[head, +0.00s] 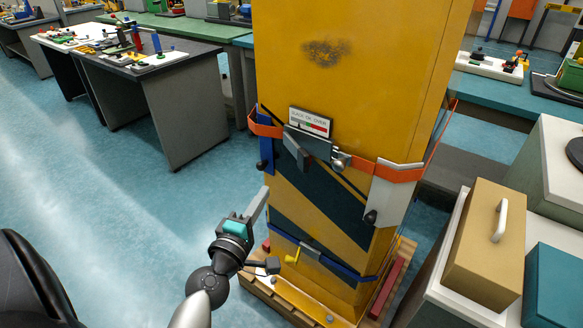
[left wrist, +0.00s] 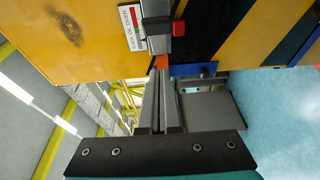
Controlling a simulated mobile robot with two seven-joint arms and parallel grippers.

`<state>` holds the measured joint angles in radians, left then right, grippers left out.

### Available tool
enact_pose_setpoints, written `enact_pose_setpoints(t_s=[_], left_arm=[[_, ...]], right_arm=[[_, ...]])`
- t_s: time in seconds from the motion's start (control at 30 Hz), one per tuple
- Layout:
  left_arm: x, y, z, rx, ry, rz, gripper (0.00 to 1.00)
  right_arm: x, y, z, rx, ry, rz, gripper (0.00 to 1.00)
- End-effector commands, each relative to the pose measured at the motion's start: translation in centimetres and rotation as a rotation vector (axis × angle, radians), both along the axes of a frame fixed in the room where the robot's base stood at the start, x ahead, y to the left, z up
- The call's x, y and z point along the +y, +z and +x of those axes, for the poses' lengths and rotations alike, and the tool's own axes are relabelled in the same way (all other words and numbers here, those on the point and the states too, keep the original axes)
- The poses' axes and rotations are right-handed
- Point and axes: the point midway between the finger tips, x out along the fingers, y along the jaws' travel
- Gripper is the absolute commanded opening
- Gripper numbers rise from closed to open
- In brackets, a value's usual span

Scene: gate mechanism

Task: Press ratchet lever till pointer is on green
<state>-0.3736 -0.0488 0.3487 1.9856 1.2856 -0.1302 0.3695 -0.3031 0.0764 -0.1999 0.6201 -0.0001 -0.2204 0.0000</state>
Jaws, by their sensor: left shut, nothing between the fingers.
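The ratchet (head: 308,143) sits on an orange strap around a tall yellow cabinet (head: 350,60). My right gripper is out of view.
The orange strap (head: 400,174) has a white corner guard (head: 388,200) at right. A lower blue strap (head: 340,268) with a yellow-handled buckle crosses the cabinet. A tan box (head: 478,240) stands at right. Open blue floor (head: 120,220) lies at left.

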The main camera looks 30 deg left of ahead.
Motion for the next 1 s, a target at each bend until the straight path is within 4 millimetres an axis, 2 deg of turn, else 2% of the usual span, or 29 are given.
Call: enact_pose_setpoints(t_s=[0.57,0.8,1.0], left_arm=[[1.8,0.2,8.3,-0.003,0.000,0.000,0.00],[0.2,0.1,10.9,-0.002,0.001,-0.004,0.00],[-0.3,0.0,11.6,0.000,0.001,-0.001,0.00]], right_arm=[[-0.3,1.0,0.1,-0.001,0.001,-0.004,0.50],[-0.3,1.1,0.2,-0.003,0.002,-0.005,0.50],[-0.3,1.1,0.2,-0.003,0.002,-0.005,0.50]])
